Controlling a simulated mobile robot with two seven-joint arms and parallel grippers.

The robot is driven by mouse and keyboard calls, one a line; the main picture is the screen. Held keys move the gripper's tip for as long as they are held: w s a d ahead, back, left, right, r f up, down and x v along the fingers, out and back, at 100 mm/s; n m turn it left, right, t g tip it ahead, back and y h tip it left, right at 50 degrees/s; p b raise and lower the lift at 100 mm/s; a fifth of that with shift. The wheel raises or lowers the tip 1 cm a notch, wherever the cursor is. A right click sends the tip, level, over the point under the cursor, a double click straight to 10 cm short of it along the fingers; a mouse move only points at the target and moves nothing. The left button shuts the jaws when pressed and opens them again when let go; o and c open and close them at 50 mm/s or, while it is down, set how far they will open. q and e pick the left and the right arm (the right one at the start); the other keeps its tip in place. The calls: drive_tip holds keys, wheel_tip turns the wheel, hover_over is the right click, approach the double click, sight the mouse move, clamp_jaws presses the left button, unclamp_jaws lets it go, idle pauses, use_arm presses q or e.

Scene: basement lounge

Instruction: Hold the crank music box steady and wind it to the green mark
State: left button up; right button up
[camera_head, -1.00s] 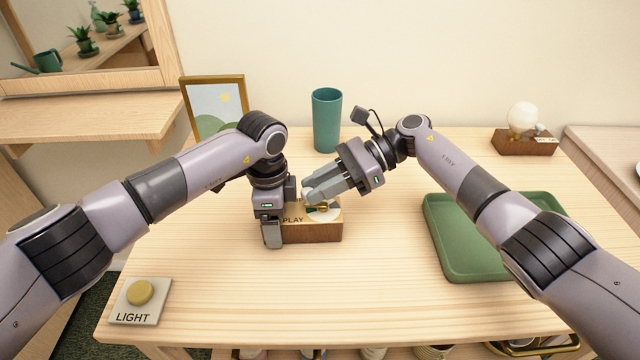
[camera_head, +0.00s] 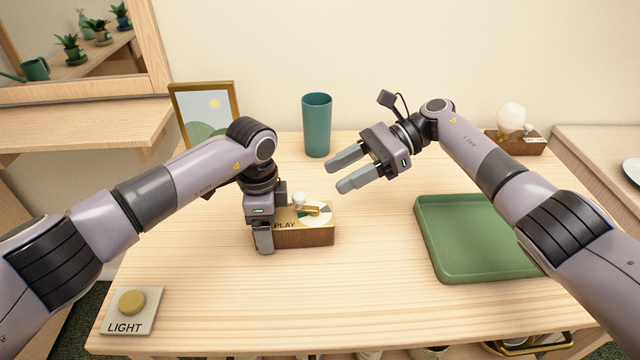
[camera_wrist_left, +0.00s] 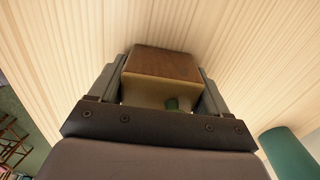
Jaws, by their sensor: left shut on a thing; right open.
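The music box (camera_head: 306,237) is a brown wooden block with a tan top lettered PLAY and a pale dial (camera_head: 326,216). Its brass crank (camera_head: 311,210) with a white knob (camera_head: 298,197) lies over the dial. The crank's exact position against a green mark is too small to tell. My left gripper (camera_head: 264,236) is shut on the box's left end, and the left wrist view shows the box (camera_wrist_left: 163,63) between both fingers. A small dark green patch shows on its pale face there. My right gripper (camera_head: 336,176) is open and empty, above and right of the crank, apart from it.
A teal cup (camera_head: 317,125) and a picture frame (camera_head: 205,112) stand behind the box. A green tray (camera_head: 478,240) lies at right, partly under my right arm. A LIGHT button (camera_head: 132,303) is at front left. A lamp (camera_head: 511,120) stands back right. The table's front middle is clear.

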drive_tip(key=shift+v, duration=2.55)
drive_tip(key=s+a+f+n, duration=0.1)
drive_tip(key=a+n, duration=0.2)
drive_tip(key=n, duration=0.8)
drive_tip(key=a+f+n, duration=0.2)
drive_tip(key=a+n, duration=0.2)
drive_tip(key=n, duration=0.8)
drive_tip(key=s+a+f+n, duration=0.1)
drive_tip(key=a+n, duration=0.2)
drive_tip(key=n, duration=0.9)
drive_tip(key=shift+s+a+f+t, duration=0.3)
drive_tip(key=shift+a+f+t, duration=0.05)
drive_tip(key=shift+a+t, duration=0.05)
